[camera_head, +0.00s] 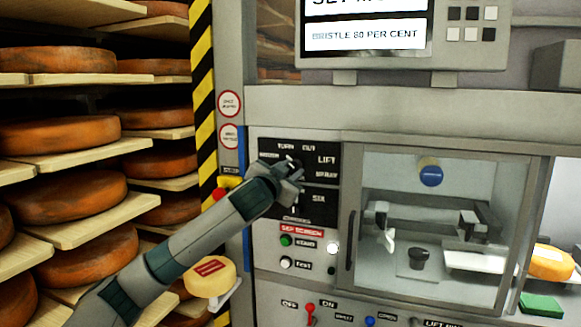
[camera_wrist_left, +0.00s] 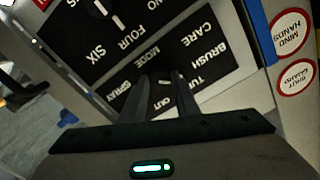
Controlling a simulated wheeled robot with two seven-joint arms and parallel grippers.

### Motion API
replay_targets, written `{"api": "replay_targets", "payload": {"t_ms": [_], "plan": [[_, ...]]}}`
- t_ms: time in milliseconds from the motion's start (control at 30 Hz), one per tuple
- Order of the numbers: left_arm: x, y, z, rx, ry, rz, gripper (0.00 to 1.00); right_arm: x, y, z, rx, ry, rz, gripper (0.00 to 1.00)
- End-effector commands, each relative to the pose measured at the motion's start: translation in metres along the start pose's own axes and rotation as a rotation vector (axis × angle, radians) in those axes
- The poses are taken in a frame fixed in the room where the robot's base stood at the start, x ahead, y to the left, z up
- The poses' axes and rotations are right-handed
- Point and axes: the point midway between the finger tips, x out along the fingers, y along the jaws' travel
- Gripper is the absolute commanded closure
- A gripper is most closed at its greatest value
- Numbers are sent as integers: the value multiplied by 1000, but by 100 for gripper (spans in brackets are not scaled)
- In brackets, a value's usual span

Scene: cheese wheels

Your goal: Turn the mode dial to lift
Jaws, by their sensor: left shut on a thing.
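The mode dial panel (camera_head: 325,150) is black with white words; TURN, OUT, LIFT and SPRAY are readable in the head view. My left gripper (camera_head: 292,172) is at this panel and covers the dial and part of the lettering. In the left wrist view the panel (camera_wrist_left: 205,62) appears upside down with MODE, BRUSH, CARE, TURN and OUT around the fingers. My left gripper (camera_wrist_left: 165,88) is shut on the mode dial (camera_wrist_left: 164,80), which is mostly hidden between the fingers. I cannot tell which word its pointer faces. My right gripper is not in view.
A second dial (camera_wrist_left: 117,20) with FOUR and SIX sits beside the mode panel. Below are green (camera_head: 286,240) and white (camera_head: 286,262) buttons and a red switch (camera_head: 310,308). A screen (camera_head: 366,35) reads BRISTLE 80 PER CENT. Cheese shelves (camera_head: 85,150) stand at left.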

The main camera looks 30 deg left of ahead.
Motion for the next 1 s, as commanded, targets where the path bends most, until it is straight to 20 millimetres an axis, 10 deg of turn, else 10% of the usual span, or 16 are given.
{"api": "replay_targets", "payload": {"t_ms": [1000], "plan": [[0, -2, -4, 962, -1, 2, 94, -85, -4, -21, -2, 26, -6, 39]]}}
